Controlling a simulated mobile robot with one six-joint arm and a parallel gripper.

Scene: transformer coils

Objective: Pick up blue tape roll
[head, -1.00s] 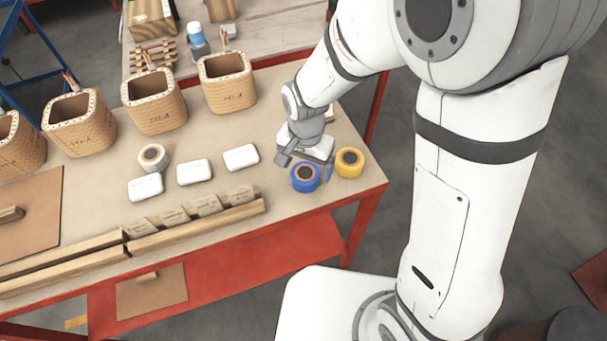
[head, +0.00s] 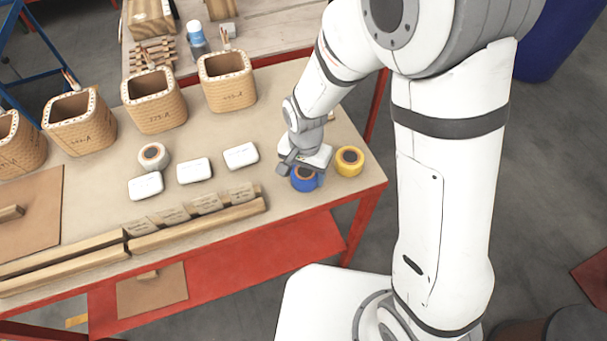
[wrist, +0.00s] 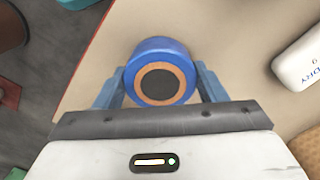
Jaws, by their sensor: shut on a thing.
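The blue tape roll (head: 305,180) is near the right end of the beige table top. It has a brown ring and a dark centre, and its top is partly covered by my gripper in the head view. In the wrist view the blue tape roll (wrist: 160,72) sits between the two blue-grey fingers. My gripper (wrist: 162,82) is shut on it, one finger on each side. In the head view my gripper (head: 306,172) is right over the roll. I cannot tell whether the roll touches the table.
A yellow tape roll (head: 348,161) stands just right of the blue one. A white tape roll (head: 153,156) and white boxes (head: 240,155) lie to the left. Wound coils (head: 226,82) stand behind. Wooden rails (head: 195,232) run along the front edge. Table between the boxes and gripper is clear.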

